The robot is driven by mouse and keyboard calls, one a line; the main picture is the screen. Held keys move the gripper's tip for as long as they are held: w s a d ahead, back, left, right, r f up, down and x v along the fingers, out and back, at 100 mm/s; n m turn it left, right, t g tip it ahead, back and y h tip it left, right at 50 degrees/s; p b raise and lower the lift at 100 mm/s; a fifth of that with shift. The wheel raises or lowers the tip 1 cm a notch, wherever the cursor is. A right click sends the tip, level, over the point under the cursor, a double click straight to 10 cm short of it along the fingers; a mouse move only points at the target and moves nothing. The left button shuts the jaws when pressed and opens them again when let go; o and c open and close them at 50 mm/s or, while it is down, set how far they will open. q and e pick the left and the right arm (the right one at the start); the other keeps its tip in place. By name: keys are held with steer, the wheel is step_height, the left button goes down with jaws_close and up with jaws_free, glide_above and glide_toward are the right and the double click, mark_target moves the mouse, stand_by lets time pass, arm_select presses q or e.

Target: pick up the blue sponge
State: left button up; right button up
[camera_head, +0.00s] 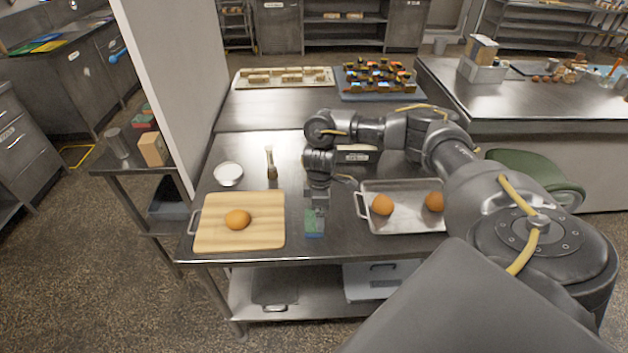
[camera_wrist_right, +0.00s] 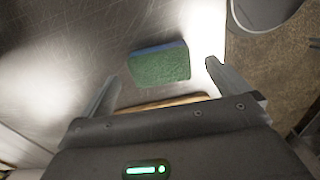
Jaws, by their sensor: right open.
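The sponge (camera_head: 315,226) lies flat near the front edge of the steel table (camera_head: 340,250), between the cutting board and the metal tray. In the right wrist view the sponge (camera_wrist_right: 160,66) shows a green face and a blue strip along its far side. My right gripper (camera_head: 316,202) hangs over the sponge, pointing down, and partly hides it in the head view. In the wrist view its two fingers (camera_wrist_right: 163,71) are spread wide, with the sponge in the gap between and a little beyond the tips. Nothing is held. My left gripper is not in view.
A wooden cutting board (camera_head: 262,242) with an orange bun (camera_head: 237,219) lies left. A metal tray (camera_head: 405,226) with two buns (camera_head: 382,204) sits right. A white bowl (camera_head: 228,174) and a small bottle (camera_head: 271,165) stand behind.

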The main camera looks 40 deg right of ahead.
mark_target(314, 223)
steer(key=shift+f+p, duration=0.45)
step_height(314, 223, down, 4)
steer(key=shift+w+d+f+p, duration=0.15)
steer(key=shift+f+p, duration=0.1)
steer(key=shift+p, duration=0.3)
steer(key=c, duration=0.8)
